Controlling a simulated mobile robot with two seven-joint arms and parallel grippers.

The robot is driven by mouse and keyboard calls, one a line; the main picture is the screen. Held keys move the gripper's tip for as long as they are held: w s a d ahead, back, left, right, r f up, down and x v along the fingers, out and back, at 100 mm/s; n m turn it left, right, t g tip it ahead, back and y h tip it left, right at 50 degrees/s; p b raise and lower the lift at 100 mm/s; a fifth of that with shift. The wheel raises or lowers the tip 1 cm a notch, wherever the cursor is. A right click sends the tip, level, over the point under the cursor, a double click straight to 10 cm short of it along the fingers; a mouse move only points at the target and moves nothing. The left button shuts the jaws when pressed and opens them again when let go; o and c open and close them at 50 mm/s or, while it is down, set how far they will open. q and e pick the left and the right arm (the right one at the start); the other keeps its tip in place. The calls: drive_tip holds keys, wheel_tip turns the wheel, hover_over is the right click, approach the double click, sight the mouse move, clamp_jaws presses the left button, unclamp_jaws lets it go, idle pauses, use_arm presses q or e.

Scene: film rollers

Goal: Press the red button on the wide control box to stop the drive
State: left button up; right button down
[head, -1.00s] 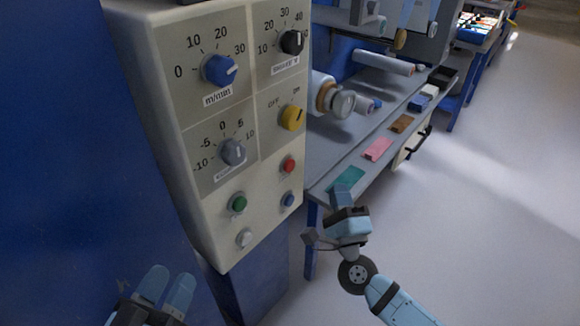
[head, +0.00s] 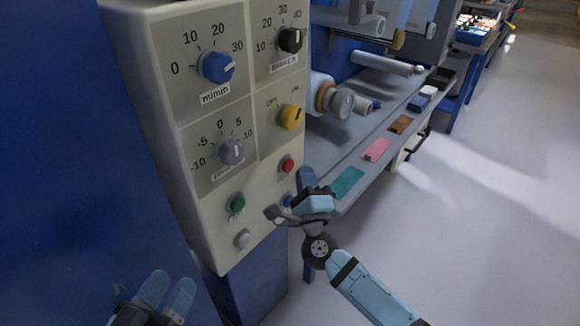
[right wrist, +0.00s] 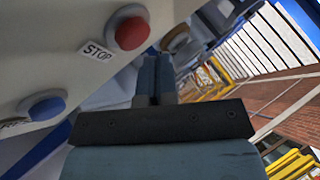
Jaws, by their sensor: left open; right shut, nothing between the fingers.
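The wide control box (head: 165,120) has a cream panel with knobs and buttons. Its red button (head: 287,166) sits on the lower right of the panel, above a blue button (head: 287,201). In the right wrist view the red button (right wrist: 130,32) shows above a STOP label (right wrist: 97,51), to the left of my fingertips. My right gripper (head: 305,178) is shut and empty, just right of and slightly below the red button, apart from it. Its fingers (right wrist: 155,75) point upward in the wrist view. My left gripper (head: 168,290) is open at the lower left, below the box.
A green button (head: 237,204) and a white button (head: 242,239) sit left on the panel. A yellow switch (head: 291,117) is above the red button. A bench (head: 350,205) with teal, pink and brown pads stands right. The floor beyond is clear.

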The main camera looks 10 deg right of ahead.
idle(0.9)
idle(0.7)
drive_tip(key=shift+w, duration=0.1)
drive_tip(key=shift+a, duration=0.1)
drive_tip(key=shift+w+a, duration=0.2)
drive_tip(key=shift+w, duration=0.1)
idle(0.3)
drive_tip(key=shift+w+a, duration=0.1)
drive_tip(key=shift+a, duration=0.05)
idle(0.4)
